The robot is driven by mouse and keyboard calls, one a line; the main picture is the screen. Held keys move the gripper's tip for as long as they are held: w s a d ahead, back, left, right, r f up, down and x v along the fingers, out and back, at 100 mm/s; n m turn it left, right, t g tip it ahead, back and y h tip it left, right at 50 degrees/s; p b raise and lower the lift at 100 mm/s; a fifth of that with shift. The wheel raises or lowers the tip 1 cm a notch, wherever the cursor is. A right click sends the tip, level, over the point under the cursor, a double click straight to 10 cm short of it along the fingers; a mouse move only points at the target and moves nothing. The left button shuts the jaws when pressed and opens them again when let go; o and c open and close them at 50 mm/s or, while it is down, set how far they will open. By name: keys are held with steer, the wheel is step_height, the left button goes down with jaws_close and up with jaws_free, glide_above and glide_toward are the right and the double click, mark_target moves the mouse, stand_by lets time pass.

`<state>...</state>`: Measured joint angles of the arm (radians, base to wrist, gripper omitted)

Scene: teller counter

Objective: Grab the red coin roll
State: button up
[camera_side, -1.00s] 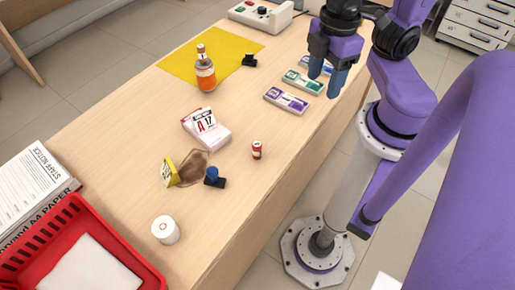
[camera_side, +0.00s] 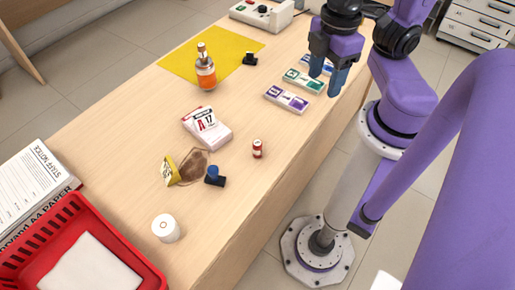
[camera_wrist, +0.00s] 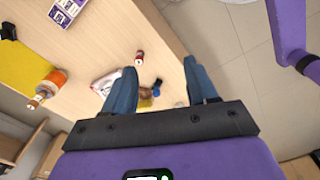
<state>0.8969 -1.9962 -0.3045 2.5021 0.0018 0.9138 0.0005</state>
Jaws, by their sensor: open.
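The red coin roll (camera_side: 258,149) stands upright on the wooden counter, small and red with a pale band, right of the tear-off calendar. It also shows in the wrist view (camera_wrist: 139,56), beyond my fingertips. My gripper (camera_side: 328,75) is open and empty, with blue fingers pointing down over the far right part of the counter, near the banded note bundles. It is well apart from the coin roll.
A calendar block (camera_side: 207,127), a blue-knobbed stamp (camera_side: 214,177) and a brown-and-yellow item (camera_side: 184,168) lie left of the roll. Banded notes (camera_side: 286,100) lie nearer my gripper. The counter right of the roll is clear.

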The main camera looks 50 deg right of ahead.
steer(key=n, duration=0.5)
glide_above(257, 142)
step_height(257, 142, down, 12)
steer(key=r, duration=0.1)
steer(key=shift+s+f, duration=0.1)
steer(key=shift+f, duration=8.85)
jaws_close()
